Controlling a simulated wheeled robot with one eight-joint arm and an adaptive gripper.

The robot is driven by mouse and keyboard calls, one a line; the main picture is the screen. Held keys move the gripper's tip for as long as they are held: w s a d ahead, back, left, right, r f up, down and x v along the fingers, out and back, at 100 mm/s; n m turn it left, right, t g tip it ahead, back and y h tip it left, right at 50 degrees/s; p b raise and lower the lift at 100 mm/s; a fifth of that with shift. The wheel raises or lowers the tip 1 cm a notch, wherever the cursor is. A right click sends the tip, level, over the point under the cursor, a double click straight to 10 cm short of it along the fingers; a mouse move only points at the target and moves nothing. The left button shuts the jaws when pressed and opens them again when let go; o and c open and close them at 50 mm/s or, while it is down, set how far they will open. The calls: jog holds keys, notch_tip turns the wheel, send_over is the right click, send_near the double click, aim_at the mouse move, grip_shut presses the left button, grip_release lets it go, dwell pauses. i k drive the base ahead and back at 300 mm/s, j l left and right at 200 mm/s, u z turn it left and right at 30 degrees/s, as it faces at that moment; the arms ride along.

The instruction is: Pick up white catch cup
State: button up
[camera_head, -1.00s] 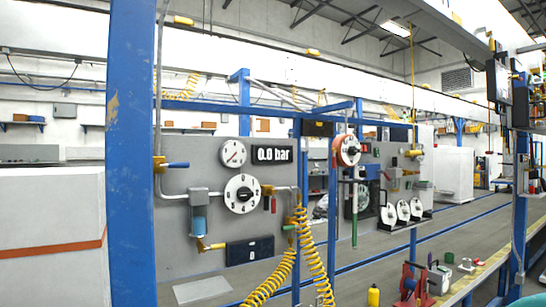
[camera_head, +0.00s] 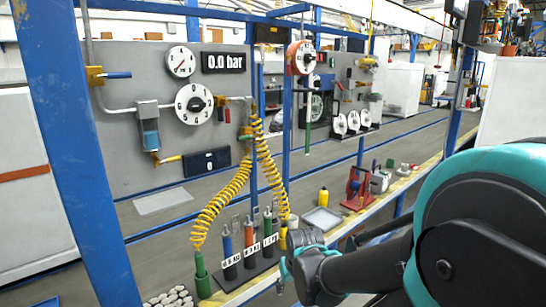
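I cannot make out a white catch cup for certain. A small pale, cup-like object (camera_head: 292,221) stands at the bench edge, just above the end of my arm and right of the yellow coiled hose; it is too small to identify. My dark and teal arm (camera_head: 350,272) reaches in from the right, its far end (camera_head: 303,258) near the labelled bottles. I cannot make out gripper fingers there or anything held. The arm hides part of the bench and floor behind it.
A rack of labelled cylinders (camera_head: 249,245) and a green cylinder (camera_head: 202,277) stand close left of my arm. White lumps (camera_head: 170,299) lie at the bottom. A blue post (camera_head: 78,150) rises at left.

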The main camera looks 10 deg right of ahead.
aim_at(291, 223)
jog(key=z, duration=0.4)
jog(key=i+z, duration=0.4)
jog(key=i, duration=0.55)
